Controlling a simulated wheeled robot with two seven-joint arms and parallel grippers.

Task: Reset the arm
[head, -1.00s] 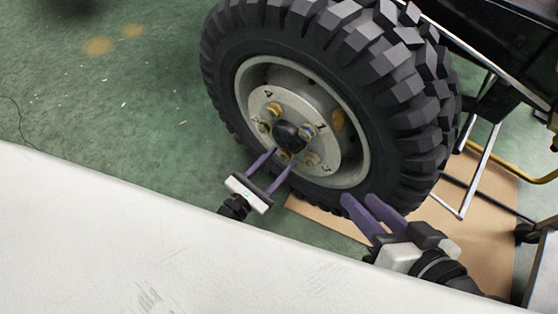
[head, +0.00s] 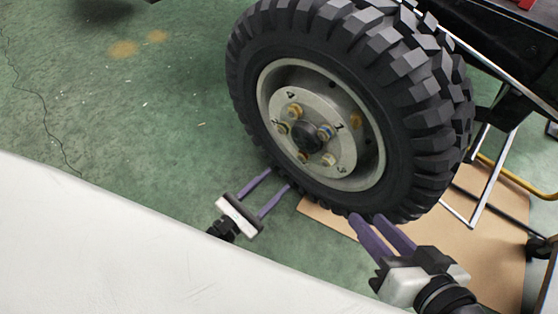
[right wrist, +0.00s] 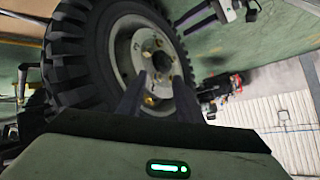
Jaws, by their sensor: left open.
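My left gripper (head: 281,179) has two purple fingers spread apart with nothing between them. In the head view it is below and left of the wheel hub (head: 310,135), near the tyre's lower left edge. My right gripper (head: 367,217) is in front of the tyre's lower right part in the head view, its two purple fingers apart and empty. In the right wrist view its fingers (right wrist: 156,82) show dark against the wheel, with a gap between them. I cannot tell whether either gripper touches the tyre.
A large black wheel (head: 420,110) with a grey rim and numbered hub is mounted on a chassis (head: 510,50). A brown board (head: 490,250) lies on the green floor (head: 130,100) beneath. A metal frame (head: 483,180) stands at right. The floor at left is clear.

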